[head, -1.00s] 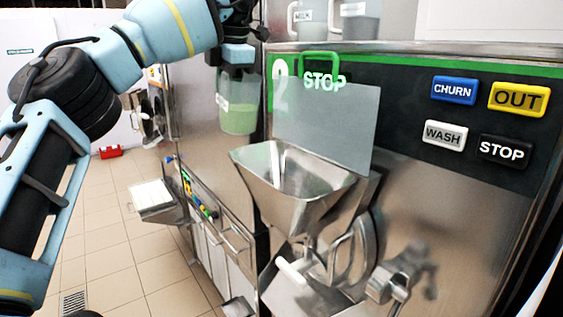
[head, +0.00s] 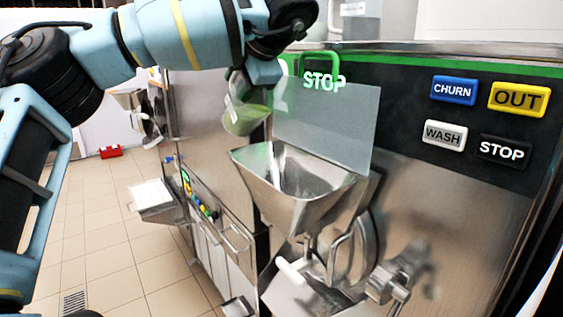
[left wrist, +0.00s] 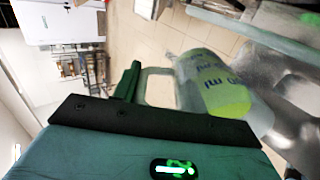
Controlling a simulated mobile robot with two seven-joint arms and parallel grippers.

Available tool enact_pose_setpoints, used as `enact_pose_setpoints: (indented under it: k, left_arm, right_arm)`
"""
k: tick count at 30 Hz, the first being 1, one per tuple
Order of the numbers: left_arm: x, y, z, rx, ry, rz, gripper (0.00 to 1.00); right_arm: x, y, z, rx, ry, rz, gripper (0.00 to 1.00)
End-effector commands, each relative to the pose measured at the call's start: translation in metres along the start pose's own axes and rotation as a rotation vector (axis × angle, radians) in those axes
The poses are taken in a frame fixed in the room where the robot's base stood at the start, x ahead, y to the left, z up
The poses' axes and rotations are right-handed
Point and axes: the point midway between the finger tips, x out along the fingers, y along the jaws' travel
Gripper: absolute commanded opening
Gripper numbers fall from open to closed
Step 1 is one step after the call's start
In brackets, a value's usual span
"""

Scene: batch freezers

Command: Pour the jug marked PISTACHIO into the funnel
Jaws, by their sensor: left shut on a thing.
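A clear jug (head: 243,116) with pale green contents is tilted toward the funnel, just above and left of its rim in the head view. No stream is visible between them. My left gripper (head: 260,72) is shut on the jug. The left wrist view shows the jug (left wrist: 213,85) with its handle (left wrist: 150,84) at the green fingers (left wrist: 128,84). Part of an "ml" marking shows; no flavour name is readable. The steel funnel (head: 302,210) is an open hopper on the machine front, with a clear upright panel (head: 335,125) behind it. My right gripper is out of view.
The machine panel has a CHURN button (head: 454,89), an OUT button (head: 518,98), a WASH button (head: 444,135) and a STOP button (head: 502,150). Another jug (head: 358,20) stands on the machine top. A spout and handle (head: 390,285) stick out below the funnel.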

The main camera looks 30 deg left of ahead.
Motion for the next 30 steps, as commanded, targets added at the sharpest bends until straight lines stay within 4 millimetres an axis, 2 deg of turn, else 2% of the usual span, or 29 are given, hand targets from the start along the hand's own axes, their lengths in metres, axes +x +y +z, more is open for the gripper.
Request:
enact_pose_setpoints:
  k: [4, 30]
  left_arm:
    - [-0.011, 0.003, 0.000, -0.001, -0.004, 0.102, 0.07]
    - [-0.031, 0.017, 0.001, 0.002, 0.003, 0.241, 0.07]
  right_arm:
    - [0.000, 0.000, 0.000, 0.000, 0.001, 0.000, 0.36]
    - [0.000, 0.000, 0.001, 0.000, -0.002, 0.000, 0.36]
